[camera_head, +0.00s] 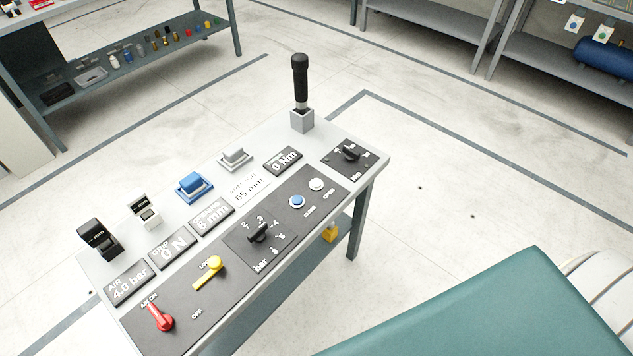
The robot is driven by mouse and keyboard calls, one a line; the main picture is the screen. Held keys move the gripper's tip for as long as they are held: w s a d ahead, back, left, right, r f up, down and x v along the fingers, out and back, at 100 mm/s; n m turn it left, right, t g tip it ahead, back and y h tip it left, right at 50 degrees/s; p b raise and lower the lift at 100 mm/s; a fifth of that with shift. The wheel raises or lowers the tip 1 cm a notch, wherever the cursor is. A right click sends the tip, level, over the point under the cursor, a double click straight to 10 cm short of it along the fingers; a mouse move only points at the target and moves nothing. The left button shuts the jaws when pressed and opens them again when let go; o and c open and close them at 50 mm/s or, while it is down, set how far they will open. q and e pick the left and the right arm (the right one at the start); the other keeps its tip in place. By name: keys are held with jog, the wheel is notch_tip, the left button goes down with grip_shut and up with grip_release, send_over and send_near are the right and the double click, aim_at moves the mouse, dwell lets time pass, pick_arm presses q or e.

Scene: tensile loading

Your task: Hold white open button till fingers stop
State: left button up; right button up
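The white button (316,184) is a small round cap on the dark strip of the control panel (375,178), towards its right end. A blue round button (297,201) sits just left of and below it. The small labels beside both buttons are too small to read surely. Nothing touches or covers the white button. Neither of my grippers is in view. The fingers named in the task are not seen.
The panel also carries a red lever (159,317), a yellow lever (209,273), a black bar knob (258,232), another black knob (348,153) and a tall black-handled stick (300,85). A teal surface (500,310) fills the lower right. Shelves stand behind, with open floor between.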

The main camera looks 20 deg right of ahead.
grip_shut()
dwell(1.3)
